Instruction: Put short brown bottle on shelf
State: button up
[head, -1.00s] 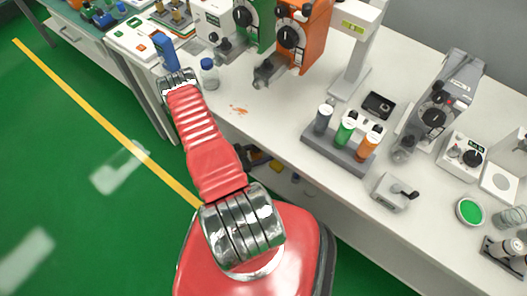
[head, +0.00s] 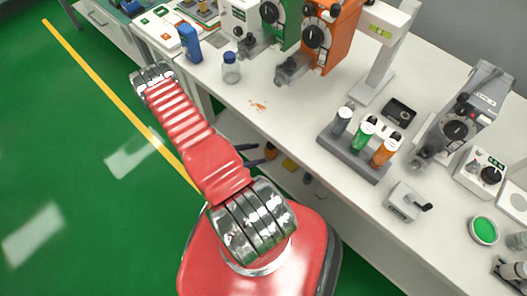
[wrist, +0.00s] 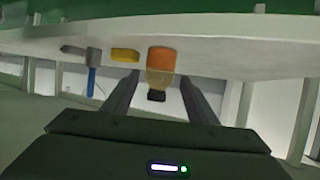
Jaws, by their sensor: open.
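The short brown bottle (wrist: 160,64) shows in the wrist view, which looks upside down. It has an orange-brown body, a pale band and a black cap, and it is upright on the low shelf (wrist: 215,65). My gripper (wrist: 159,78) is open, one finger on each side of the bottle in the picture. The bottle looks beyond the fingertips; I cannot tell the exact gap. In the head view a small brown bottle (head: 270,151) shows under the table edge.
Above, the white worktop (head: 285,120) carries a blue-capped clear bottle (head: 231,70), machines and a rack of cylinders (head: 350,158). Green floor lies open on the left.

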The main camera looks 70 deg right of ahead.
jog(key=shift+w+a+r, duration=0.25)
jog(key=shift+w+a, duration=0.1)
jog(key=shift+a, duration=0.05)
dwell(0.4)
jog(key=shift+w, duration=0.1)
